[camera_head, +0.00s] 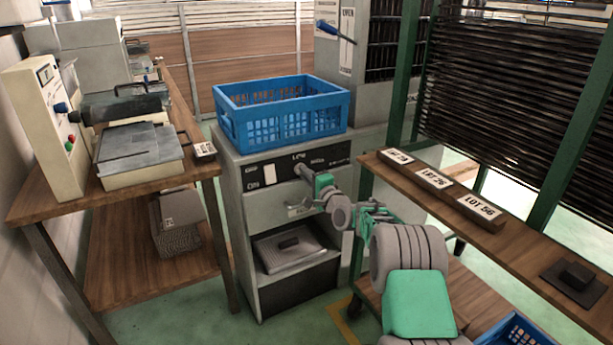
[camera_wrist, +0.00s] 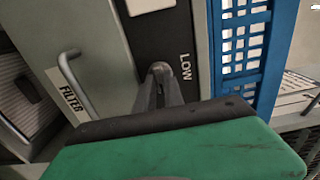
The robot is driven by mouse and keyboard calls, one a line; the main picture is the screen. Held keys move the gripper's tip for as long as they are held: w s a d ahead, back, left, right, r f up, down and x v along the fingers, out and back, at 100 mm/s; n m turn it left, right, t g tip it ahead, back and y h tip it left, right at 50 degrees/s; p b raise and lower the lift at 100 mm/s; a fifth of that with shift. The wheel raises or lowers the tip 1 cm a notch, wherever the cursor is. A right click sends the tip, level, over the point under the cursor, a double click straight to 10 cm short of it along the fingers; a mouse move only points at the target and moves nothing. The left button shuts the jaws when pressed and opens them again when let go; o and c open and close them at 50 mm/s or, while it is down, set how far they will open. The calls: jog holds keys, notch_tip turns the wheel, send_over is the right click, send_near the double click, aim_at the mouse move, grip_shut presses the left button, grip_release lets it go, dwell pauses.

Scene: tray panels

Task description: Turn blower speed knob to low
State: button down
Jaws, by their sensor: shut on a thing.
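The blower speed knob (camera_wrist: 159,67) is a small grey round piece on the black control panel (camera_wrist: 122,45) of the grey cabinet. The word LOW is printed on the panel beside it in the wrist view. My gripper (camera_wrist: 160,85) is shut on the knob, its two narrow fingers close together around it. In the head view my gripper (camera_head: 301,170) reaches the black panel (camera_head: 317,155) and hides the knob. The knob's pointer direction cannot be made out.
A blue crate (camera_head: 230,123) stands on top of the cabinet. A handle (camera_wrist: 77,85) and a FILTER label (camera_wrist: 69,96) are near the panel.

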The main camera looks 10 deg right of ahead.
jog(key=shift+f+n+b, duration=0.1)
jog(key=shift+n+b, duration=0.2)
jog(key=shift+b, duration=0.1)
jog(key=shift+n+b, duration=7.5)
jog(key=shift+n, duration=1.1)
jog(key=c, duration=1.4)
grip_release()
jog(key=shift+c, duration=0.2)
